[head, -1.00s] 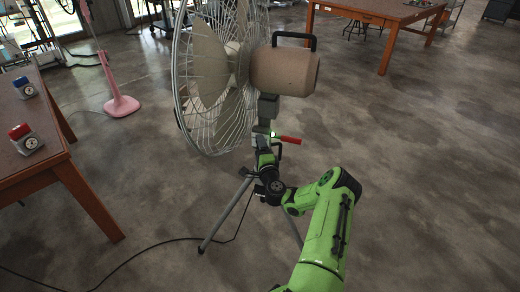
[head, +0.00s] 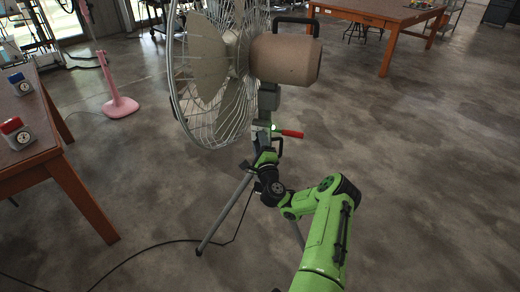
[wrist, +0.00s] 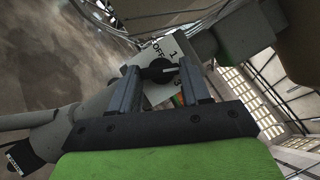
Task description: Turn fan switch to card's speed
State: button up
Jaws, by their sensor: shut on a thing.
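The big fan (head: 285,60) stands on a tripod, with a wire cage and a tan motor housing. In the wrist view its switch plate (wrist: 150,92) is white and tilted, with OFF, 1 and 3 readable; a finger seems to cover the place between 1 and 3. The black knob (wrist: 158,71) has a white pointer mark aimed right, between 1 and 3. My gripper (wrist: 161,67) has its fingers on both sides of the knob, shut on it. In the head view my gripper (head: 264,150) is at the fan's post, switch hidden. I cannot make out a speed card.
A red handle (head: 292,134) sticks out right of the post beside a green light. A table (head: 50,152) at left bears a red-topped device (head: 14,130) and a blue-topped one (head: 19,82). A pink stand (head: 120,106) is behind. A cable crosses the floor; the right floor is clear.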

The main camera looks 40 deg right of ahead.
jog(key=o, duration=1.1)
jog(key=shift+c, duration=0.2)
jog(key=shift+s+a, duration=0.1)
jog(key=p+v, duration=0.3)
jog(key=v, duration=1.2)
jog(key=shift+s+a, duration=0.15)
jog(key=shift+s, duration=0.1)
jog(key=shift+f, duration=0.1)
